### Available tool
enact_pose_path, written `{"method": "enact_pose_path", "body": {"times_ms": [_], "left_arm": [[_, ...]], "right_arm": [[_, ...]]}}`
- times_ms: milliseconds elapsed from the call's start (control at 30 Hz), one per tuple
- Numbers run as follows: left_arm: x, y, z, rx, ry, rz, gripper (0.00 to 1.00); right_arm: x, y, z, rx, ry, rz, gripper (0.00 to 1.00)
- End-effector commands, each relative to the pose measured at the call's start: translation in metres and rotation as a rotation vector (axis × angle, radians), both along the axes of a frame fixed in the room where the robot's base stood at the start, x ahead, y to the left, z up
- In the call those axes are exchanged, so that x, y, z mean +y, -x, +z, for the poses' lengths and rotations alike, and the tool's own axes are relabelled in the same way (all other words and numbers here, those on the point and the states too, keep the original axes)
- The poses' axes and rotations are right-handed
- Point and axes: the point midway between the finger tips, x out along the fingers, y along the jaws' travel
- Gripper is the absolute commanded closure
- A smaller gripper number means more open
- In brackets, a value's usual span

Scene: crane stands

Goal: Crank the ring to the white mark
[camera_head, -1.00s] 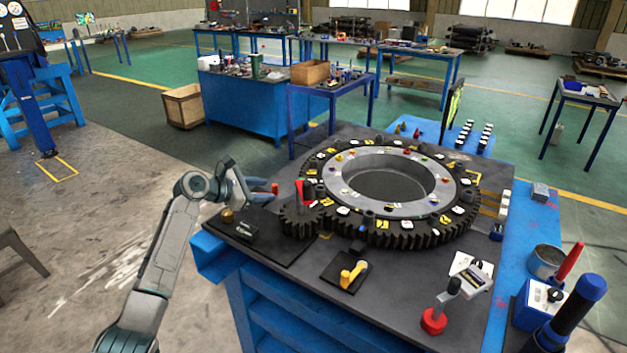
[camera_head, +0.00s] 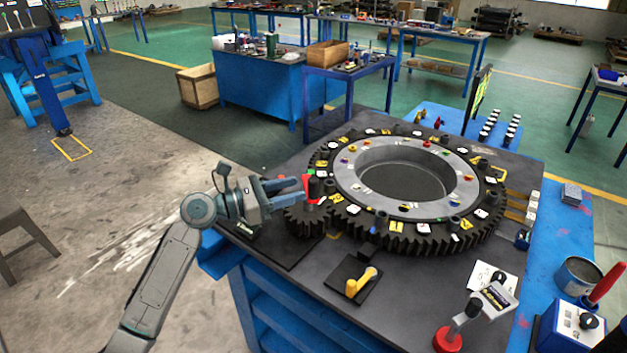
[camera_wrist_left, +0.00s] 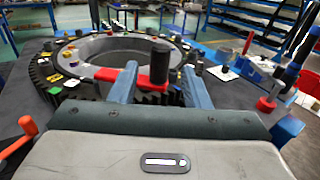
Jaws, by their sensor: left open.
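The big dark toothed ring (camera_head: 440,240) lies on the bench around a grey hub (camera_head: 385,205), with white and yellow tags on top. I cannot tell which white tag is the mark. A small gear (camera_head: 303,222) meshes with the ring's left side. Above it is the crank, a red arm with an upright black knob (camera_head: 313,187). My left gripper (camera_head: 297,190) is open at the crank, level with it. In the left wrist view, the black knob (camera_wrist_left: 159,65) and red arm (camera_wrist_left: 150,83) show between the two blue-grey fingers, apparently not clamped. My right gripper is out of view.
A yellow handle (camera_head: 361,282) on a black plate stands in front of the ring. A red-based lever (camera_head: 450,338) stands at the front right. A red-knobbed bar (camera_wrist_left: 28,126) shows at left in the wrist view. A grey can (camera_head: 580,272) stands at right.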

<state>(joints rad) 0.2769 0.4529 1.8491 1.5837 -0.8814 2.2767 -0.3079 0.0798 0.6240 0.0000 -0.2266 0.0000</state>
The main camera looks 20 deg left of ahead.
Motion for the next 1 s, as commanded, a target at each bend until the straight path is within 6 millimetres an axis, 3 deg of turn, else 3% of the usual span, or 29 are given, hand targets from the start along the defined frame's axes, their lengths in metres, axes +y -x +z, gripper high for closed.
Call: {"method": "enact_pose_path", "body": {"times_ms": [400,800,1000], "left_arm": [[-0.041,-0.034,0.001,0.001,0.001,0.000,0.57],[-0.046,-0.037,0.000,-0.001,-0.002,0.000,0.57],[-0.046,-0.037,0.000,-0.001,-0.002,0.000,0.96]], "right_arm": [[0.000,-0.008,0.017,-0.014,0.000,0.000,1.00],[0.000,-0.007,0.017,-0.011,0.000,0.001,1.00],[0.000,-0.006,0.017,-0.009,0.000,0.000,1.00]]}}
